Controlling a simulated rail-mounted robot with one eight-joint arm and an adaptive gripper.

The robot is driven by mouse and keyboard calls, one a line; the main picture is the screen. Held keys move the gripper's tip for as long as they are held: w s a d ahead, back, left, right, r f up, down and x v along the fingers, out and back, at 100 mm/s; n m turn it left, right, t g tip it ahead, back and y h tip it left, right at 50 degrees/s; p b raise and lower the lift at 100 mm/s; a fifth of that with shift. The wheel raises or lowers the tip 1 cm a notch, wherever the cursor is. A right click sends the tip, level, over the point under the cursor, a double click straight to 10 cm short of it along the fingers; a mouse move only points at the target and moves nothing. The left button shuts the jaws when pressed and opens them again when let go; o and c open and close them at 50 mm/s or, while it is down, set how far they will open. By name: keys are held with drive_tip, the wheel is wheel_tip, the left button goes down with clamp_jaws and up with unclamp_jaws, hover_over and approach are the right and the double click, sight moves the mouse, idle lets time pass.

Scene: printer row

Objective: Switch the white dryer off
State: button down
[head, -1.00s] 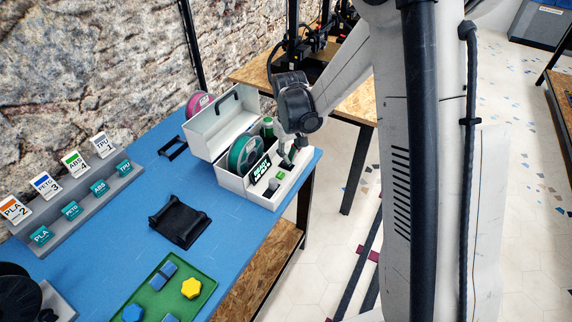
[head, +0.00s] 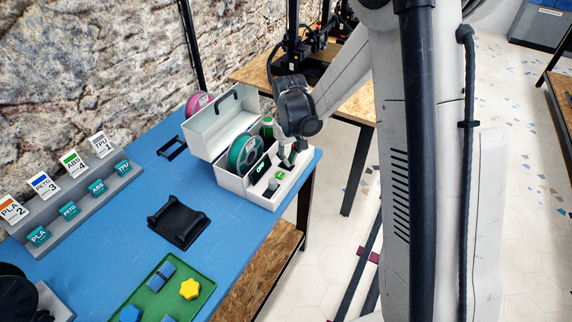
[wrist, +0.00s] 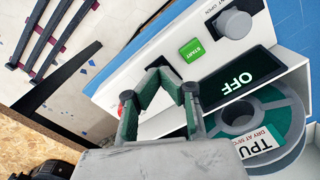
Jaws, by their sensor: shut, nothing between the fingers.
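The white dryer (head: 262,199) stands at the far right corner of the blue table with its lid open and a teal spool (head: 245,154) inside. Its display reads OFF, clear in the wrist view (wrist: 238,80). On its white panel are a green START button (wrist: 192,50) and a grey knob (wrist: 234,23). My gripper (head: 287,164) is shut and empty, over the panel end beyond the START button. In the wrist view its fingertips (wrist: 160,74) are close to the panel; contact cannot be told.
A black spool holder (head: 179,222) and a green tray (head: 188,268) with blue and yellow pieces are nearer on the table. A grey rack (head: 75,215) with labelled cards stands at left. A pink spool (head: 198,103) is behind the dryer.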

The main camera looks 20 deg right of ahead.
drive_tip(key=shift+r+p, duration=1.75)
drive_tip(key=shift+r, duration=1.75)
drive_tip(key=shift+r, duration=0.15)
drive_tip(key=s+r+m+t, duration=0.2)
drive_tip(key=s+r+t, duration=0.3)
drive_tip(key=s+r, duration=1.15)
drive_tip(key=s+t, duration=0.2)
drive_tip(key=s, duration=0.6)
drive_tip(key=shift+s+r+m, duration=0.15)
drive_tip(key=shift+r+m, duration=0.25)
drive_tip(key=shift+r, duration=0.05)
